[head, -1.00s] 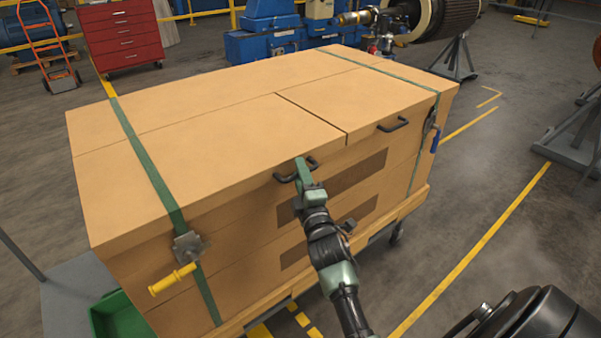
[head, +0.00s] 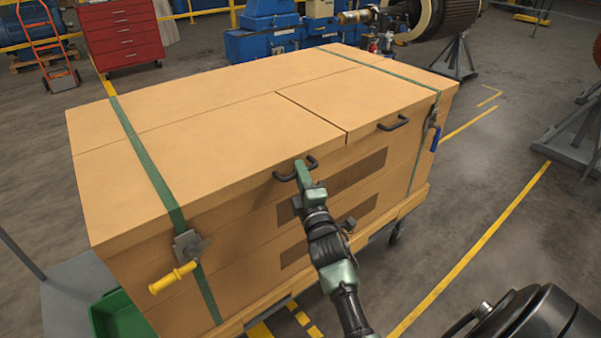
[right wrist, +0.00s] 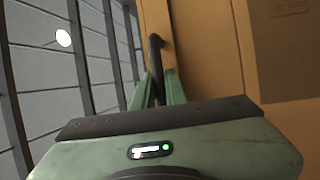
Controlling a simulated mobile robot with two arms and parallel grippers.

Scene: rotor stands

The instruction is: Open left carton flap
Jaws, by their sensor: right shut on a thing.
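The large tan carton (head: 105,212) stands closed, with its left flap (head: 230,143) lying flat on top beside the right flap (head: 355,100). A dark handle (head: 284,178) sits on the front edge of the left flap. My right gripper (head: 301,168) is shut on this handle. In the right wrist view, the handle (right wrist: 156,52) runs between the fingers, against the tan carton side. The part of the handle inside the jaws is hidden. My left gripper is not in view.
A green strap (head: 146,160) with a yellow-handled buckle (head: 175,278) crosses the carton's left part. Another strap (head: 410,80) with a blue-handled buckle (head: 435,138) crosses its right end. A green bin (head: 120,318) stands at lower left. Floor right of the carton is mostly clear.

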